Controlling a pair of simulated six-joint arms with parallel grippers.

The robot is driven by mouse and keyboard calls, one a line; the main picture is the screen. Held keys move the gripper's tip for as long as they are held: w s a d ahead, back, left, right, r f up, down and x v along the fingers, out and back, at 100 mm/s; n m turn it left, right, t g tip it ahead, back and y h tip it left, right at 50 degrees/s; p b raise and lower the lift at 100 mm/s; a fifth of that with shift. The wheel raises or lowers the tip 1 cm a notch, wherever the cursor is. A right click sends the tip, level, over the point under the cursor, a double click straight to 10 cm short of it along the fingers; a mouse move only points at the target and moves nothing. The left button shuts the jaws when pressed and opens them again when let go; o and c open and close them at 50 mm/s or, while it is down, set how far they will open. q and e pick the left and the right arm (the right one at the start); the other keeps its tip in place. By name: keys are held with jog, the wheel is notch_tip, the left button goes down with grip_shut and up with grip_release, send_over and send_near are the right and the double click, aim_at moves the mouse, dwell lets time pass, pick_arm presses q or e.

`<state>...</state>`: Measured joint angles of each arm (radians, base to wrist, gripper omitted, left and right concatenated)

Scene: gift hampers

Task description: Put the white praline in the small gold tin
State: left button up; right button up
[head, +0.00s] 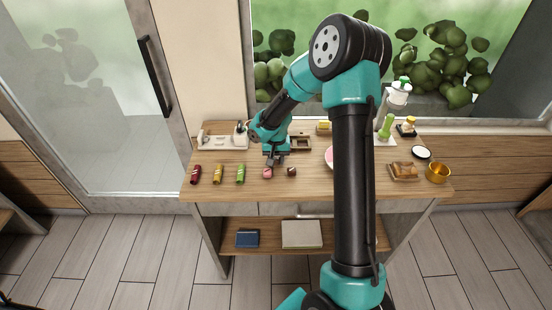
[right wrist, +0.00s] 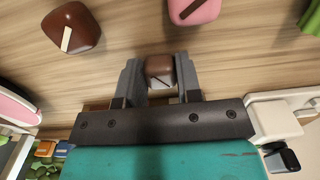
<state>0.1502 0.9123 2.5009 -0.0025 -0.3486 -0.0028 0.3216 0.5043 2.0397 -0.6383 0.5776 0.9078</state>
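My right gripper (head: 275,162) is low over the middle of the table, just behind a pink praline (head: 267,172) and a dark brown praline (head: 291,171). In the right wrist view, a small praline (right wrist: 160,70) sits between the fingers. It looks brown above and pale below, so I cannot be sure it is the white one. The fingers flank it closely; whether they grip it is unclear. No other white praline is discernible. The small gold tin (head: 437,173) stands open at the right end of the table. My left gripper is not in view.
Red (head: 196,174), yellow (head: 218,174) and green (head: 240,174) wrapped pieces lie to the left. A white lid (head: 421,152) and a tray of brown pieces (head: 404,171) are near the tin. My right arm hides part of a pink plate (head: 329,157).

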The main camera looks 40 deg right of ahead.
jog(key=o, duration=0.4)
jog(key=shift+o, duration=0.2)
jog(key=shift+r, duration=0.15)
notch_tip(320, 180, up, 12)
dwell(0.4)
jog(key=shift+o, duration=0.5)
